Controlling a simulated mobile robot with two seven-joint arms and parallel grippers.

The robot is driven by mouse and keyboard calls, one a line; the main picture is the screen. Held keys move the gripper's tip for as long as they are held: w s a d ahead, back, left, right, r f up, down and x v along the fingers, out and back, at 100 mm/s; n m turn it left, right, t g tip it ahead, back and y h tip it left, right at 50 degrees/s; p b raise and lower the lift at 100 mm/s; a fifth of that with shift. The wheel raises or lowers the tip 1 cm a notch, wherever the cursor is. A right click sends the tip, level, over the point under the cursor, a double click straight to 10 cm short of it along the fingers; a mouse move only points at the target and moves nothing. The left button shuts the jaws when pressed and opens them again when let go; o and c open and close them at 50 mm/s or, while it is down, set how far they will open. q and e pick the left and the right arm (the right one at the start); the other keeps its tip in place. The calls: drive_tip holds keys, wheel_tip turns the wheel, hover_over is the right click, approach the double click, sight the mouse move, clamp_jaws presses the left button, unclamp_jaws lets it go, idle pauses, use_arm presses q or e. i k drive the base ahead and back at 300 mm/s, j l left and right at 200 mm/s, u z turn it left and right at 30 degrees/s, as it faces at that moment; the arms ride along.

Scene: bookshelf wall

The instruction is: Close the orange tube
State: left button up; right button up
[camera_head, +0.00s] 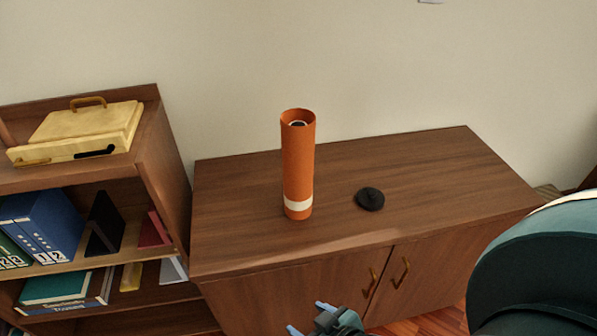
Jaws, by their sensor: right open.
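The orange tube (298,165) stands upright on the wooden cabinet, with a white band near its foot. Its top end is open, and something dark with a pale edge shows inside it. A small black round cap (370,199) lies on the cabinet top to the right of the tube, apart from it. My right gripper (307,318) shows at the bottom edge, in front of the cabinet doors and below the tube. It is open, with nothing seen between its fingers, and touches neither tube nor cap. My left gripper is not in view.
The cabinet top (440,175) is clear around tube and cap. Its front has two brass handles (400,272). On the left, a bookshelf (160,180) holds binders (45,225) and a yellow case (85,125) on top. A plain wall stands behind. My dark arm part fills the lower right.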

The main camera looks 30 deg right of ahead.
sight(297, 143)
drive_tip(key=z, duration=1.4)
drive_tip(key=i+l, duration=0.1)
drive_tip(key=l, duration=0.25)
drive_tip(key=i+l, duration=0.15)
drive_tip(key=l, duration=0.25)
drive_tip(key=i+l, duration=0.1)
drive_tip(key=l, duration=0.25)
drive_tip(key=i+l, duration=0.1)
drive_tip(key=l, duration=0.3)
drive_tip(key=i+l, duration=0.15)
drive_tip(key=l, duration=0.2)
drive_tip(key=u, duration=1.95)
